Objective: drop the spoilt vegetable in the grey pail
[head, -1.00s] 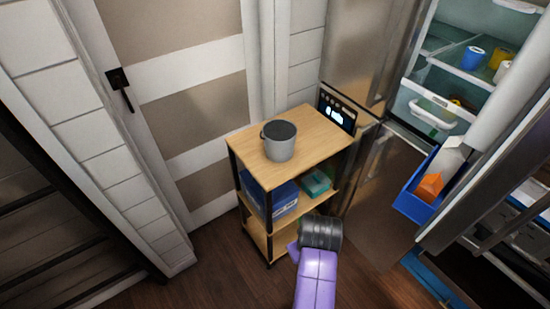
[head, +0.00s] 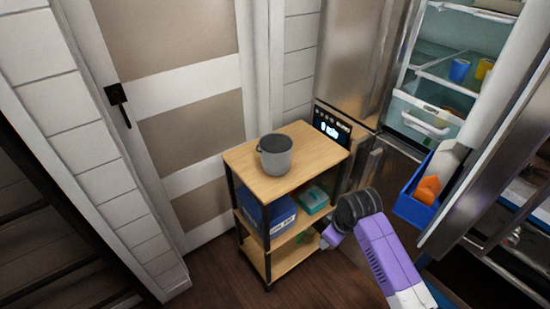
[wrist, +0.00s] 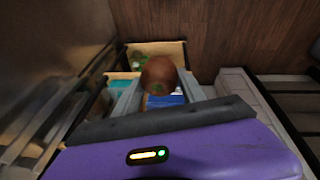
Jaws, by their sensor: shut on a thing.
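The grey pail (head: 275,154) stands upright on the top board of a small wooden shelf unit. Its dark opening faces up and I see nothing in it. My gripper (head: 325,240) is in front of the unit's right side, lower than the pail and apart from it. In the wrist view my gripper (wrist: 160,84) is shut on a round, reddish-brown vegetable (wrist: 160,72), held between the two grey fingers. In the head view the vegetable cannot be made out.
The shelf unit (head: 245,161) holds a blue box (head: 268,216) and a teal box (head: 314,200) below. A dark display panel (head: 331,124) stands at its top back corner. To the right, the fridge door (head: 490,125) is open, with a blue bin (head: 413,205) on it.

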